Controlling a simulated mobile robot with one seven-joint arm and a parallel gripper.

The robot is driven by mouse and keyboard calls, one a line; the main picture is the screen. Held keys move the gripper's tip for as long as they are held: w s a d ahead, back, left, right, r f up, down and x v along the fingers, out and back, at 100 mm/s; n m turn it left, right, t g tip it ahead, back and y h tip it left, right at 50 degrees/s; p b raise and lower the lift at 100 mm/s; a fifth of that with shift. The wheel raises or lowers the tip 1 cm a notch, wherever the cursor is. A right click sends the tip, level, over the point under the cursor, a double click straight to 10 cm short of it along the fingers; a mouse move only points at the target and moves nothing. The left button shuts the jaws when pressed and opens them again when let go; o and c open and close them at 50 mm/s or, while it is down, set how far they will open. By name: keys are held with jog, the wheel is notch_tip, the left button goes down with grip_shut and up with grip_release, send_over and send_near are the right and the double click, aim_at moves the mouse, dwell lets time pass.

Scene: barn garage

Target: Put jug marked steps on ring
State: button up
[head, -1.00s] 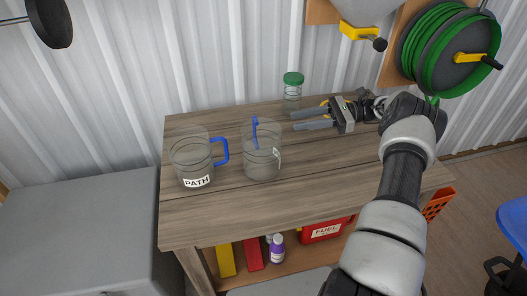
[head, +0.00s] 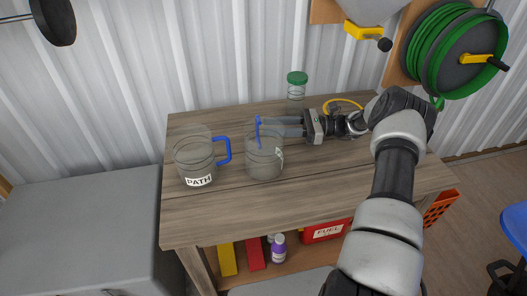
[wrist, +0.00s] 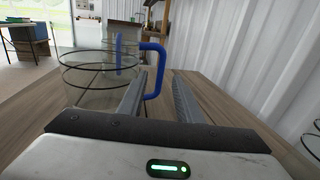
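A clear jug (head: 264,160) with a blue handle stands upright on the workbench; its white label is turned to the right, too oblique to read. A second clear jug (head: 195,160), marked PATH, stands left of it with its blue handle to the right. My gripper (head: 262,126) is open and roughly level, pointing left at the nearer jug's handle. In the wrist view that handle (wrist: 160,68) shows between the two open fingers, near their tips; contact cannot be told. A yellow arc (head: 343,101), perhaps the ring, lies on the bench behind my gripper, partly hidden.
A green-lidded jar (head: 296,92) stands at the bench's back edge, close behind my fingers. The front of the workbench (head: 300,190) is clear. A shelf below holds a red fuel can (head: 325,231) and bottles. A green hose reel (head: 460,55) hangs at the back right.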

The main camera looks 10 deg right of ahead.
aim_at(257, 126)
jog(key=a, duration=0.3)
jog(key=w+a, duration=0.1)
jog(key=a, duration=0.1)
jog(key=shift+a+r+b, duration=0.1)
jog(key=shift+r+b, duration=0.15)
jog(key=shift+b, duration=0.05)
grip_shut()
